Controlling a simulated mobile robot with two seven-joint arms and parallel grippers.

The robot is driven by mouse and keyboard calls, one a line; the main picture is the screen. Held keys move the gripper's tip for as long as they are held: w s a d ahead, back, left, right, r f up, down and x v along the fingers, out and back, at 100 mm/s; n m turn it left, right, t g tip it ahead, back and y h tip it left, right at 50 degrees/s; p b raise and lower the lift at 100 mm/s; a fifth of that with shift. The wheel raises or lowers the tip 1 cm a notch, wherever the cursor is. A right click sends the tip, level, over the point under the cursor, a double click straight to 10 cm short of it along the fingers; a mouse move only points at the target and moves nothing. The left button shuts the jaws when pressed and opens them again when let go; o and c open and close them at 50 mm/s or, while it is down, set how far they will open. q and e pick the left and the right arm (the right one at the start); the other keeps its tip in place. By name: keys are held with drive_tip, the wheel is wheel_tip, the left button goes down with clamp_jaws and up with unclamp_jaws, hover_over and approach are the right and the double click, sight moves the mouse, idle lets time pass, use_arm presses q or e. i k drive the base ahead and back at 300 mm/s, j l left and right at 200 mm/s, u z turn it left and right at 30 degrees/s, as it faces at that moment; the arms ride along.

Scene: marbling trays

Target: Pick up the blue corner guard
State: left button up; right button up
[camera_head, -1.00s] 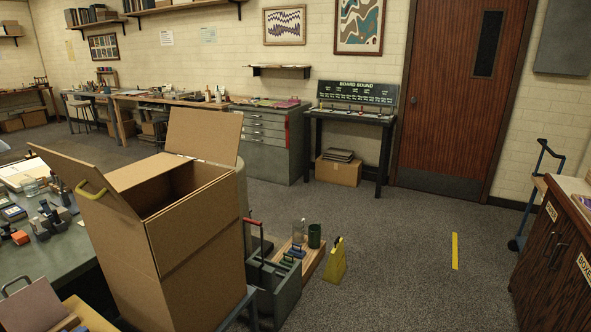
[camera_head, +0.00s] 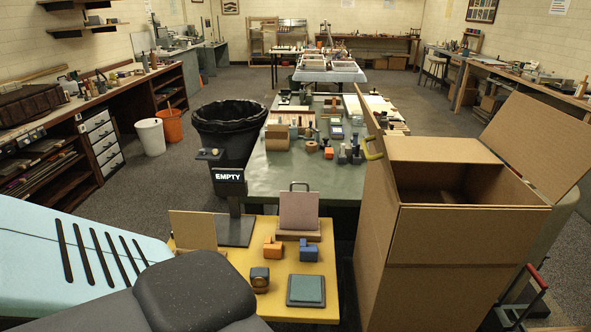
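A small blue block-shaped piece (camera_head: 308,251), which looks like the blue corner guard, sits on the low yellow-topped table (camera_head: 233,262) in front. A similar orange piece (camera_head: 272,248) is just left of it. A dark teal square pad (camera_head: 306,290) lies in front of the blue piece, and a dark blue and tan item (camera_head: 259,278) is to its front left. The blue piece is unobstructed. Neither of my grippers shows in this view.
A tall open cardboard box (camera_head: 440,262) stands right of the yellow table. An upright pink board (camera_head: 299,210) and an "EMPTY" sign (camera_head: 229,182) stand at its back. A long green table (camera_head: 285,174) and a black bin (camera_head: 229,125) are beyond.

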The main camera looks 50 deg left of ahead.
sight(308, 253)
drive_tip(key=i+l+u, duration=0.15)
drive_tip(key=u, duration=0.3)
drive_tip(key=i+l+u, duration=0.3)
drive_tip(key=u, duration=0.15)
drive_tip(key=i+l+u, duration=0.2)
drive_tip(key=l+u, duration=0.25)
drive_tip(key=j, duration=0.1)
